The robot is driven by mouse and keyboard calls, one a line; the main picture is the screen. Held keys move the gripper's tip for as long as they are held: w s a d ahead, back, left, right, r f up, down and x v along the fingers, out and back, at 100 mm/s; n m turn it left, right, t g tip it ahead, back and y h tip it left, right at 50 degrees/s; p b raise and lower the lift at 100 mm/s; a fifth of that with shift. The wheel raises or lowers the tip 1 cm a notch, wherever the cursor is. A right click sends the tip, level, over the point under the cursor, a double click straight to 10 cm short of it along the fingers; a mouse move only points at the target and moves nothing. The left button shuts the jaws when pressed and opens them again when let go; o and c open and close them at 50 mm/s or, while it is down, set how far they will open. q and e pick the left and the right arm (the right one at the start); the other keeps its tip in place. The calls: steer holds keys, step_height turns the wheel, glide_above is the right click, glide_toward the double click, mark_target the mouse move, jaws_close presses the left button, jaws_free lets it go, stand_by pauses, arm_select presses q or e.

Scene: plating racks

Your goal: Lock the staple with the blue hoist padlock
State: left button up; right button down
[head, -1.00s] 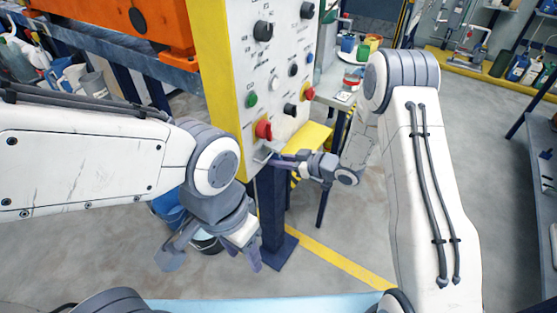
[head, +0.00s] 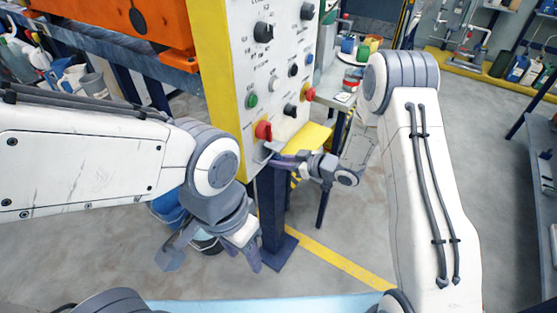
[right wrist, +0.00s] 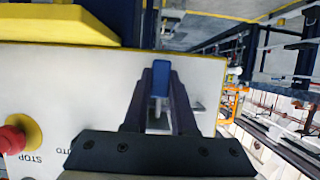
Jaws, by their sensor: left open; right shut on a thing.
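The blue padlock (right wrist: 161,72) is between the fingers of my right gripper (right wrist: 162,80) in the right wrist view, with a pale metal part below it. My right gripper (head: 276,160) is shut on it at the lower edge of the white control panel (head: 268,80). In the head view the padlock is hardly distinguishable. A small pale metal bracket, perhaps the staple (head: 261,151), shows at the panel's bottom edge below a red knob. Whether the padlock touches it I cannot tell. My left gripper (head: 210,256) is open and empty, low at the left in front of the panel.
A red stop button (right wrist: 18,135) with a yellow surround and several knobs stick out of the panel. A yellow ledge (head: 310,141) is beside my right gripper. A dark blue post (head: 271,215) stands below the panel, with buckets behind my left gripper.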

steer(key=c, duration=0.6)
jaws_free()
steer(key=shift+c, duration=0.2)
steer(key=shift+d, duration=0.1)
steer(key=v, duration=1)
step_height(320, 180, up, 9)
steer(key=s+a+m+h+p, duration=0.2)
steer(key=s+a+h, duration=0.1)
steer(key=h, duration=0.5)
steer(key=s+a+r+g+h+p, duration=0.1)
steer(key=s+r+g, duration=0.2)
steer(key=s, duration=1)
steer(key=s+a+r+m+g+h+p, duration=0.1)
steer(key=s+r+g, duration=0.2)
steer(key=s, duration=1)
steer(key=shift+s+a+g, duration=0.3)
steer(key=shift+s+g, duration=0.1)
steer(key=shift+g, duration=0.6)
